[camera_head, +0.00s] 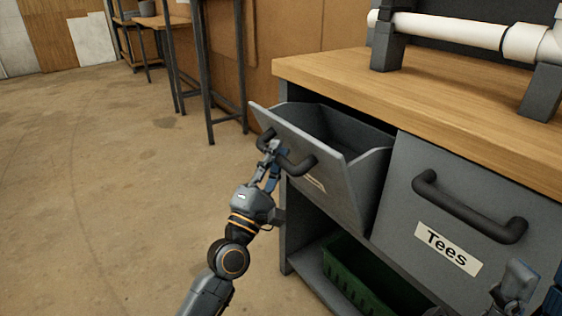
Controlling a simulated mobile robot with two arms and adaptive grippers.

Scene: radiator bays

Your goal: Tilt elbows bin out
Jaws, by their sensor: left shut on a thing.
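A grey bin (343,187) at the left of the wooden-topped bench is tilted outward, and its hollow inside shows from above. A pale label on its front is mostly turned away, and I cannot read it. My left gripper (272,153) is shut on the dark bar handle (297,165) on the bin's front. Part of the handle is hidden behind the fingers. My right gripper (518,285) shows only in part at the lower right corner, in front of the Tees bin, and its fingers cannot be made out well.
The closed Tees bin (459,205) with a black handle (468,212) is to the right. A green crate (358,284) sits on the shelf below. A white pipe (447,31) rests in stands on the bench top (440,92). The floor at left is clear.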

